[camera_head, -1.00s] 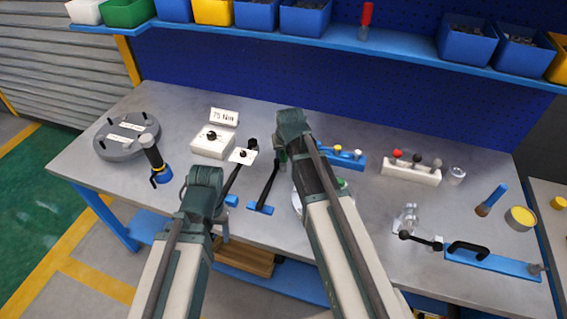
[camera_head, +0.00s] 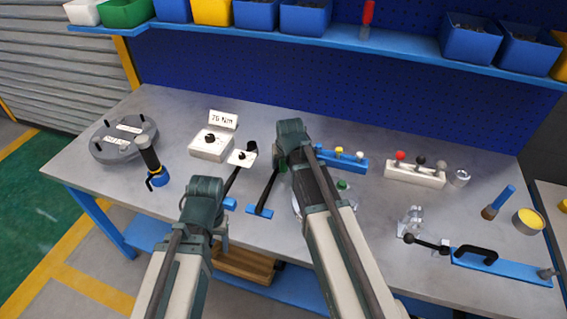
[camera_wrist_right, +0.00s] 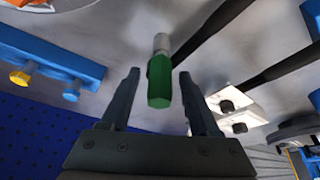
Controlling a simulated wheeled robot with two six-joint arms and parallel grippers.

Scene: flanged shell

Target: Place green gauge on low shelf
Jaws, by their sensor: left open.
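The green gauge (camera_wrist_right: 160,80) has a green six-sided grip and a pale metal end. It stands between the two spread fingers of my right gripper (camera_wrist_right: 160,88) in the right wrist view, with a gap on both sides. In the head view only a sliver of green (camera_head: 283,165) shows beside my right gripper (camera_head: 284,158), whose fingers are mostly hidden. My left gripper (camera_head: 220,232) is open near the table's front edge, with its fingers partly hidden by its own wrist. The blue low shelf (camera_head: 148,232) is under the table, partly covered by my left arm.
A wooden box (camera_head: 245,265) sits on the low shelf. Black-handled tools (camera_head: 264,192) lie left of my right gripper. A white box with a knob (camera_head: 210,145), a blue rack (camera_head: 345,160) and a white rack (camera_head: 415,174) stand farther back. The grey tabletop (camera_head: 365,225) has bare room right of my right arm.

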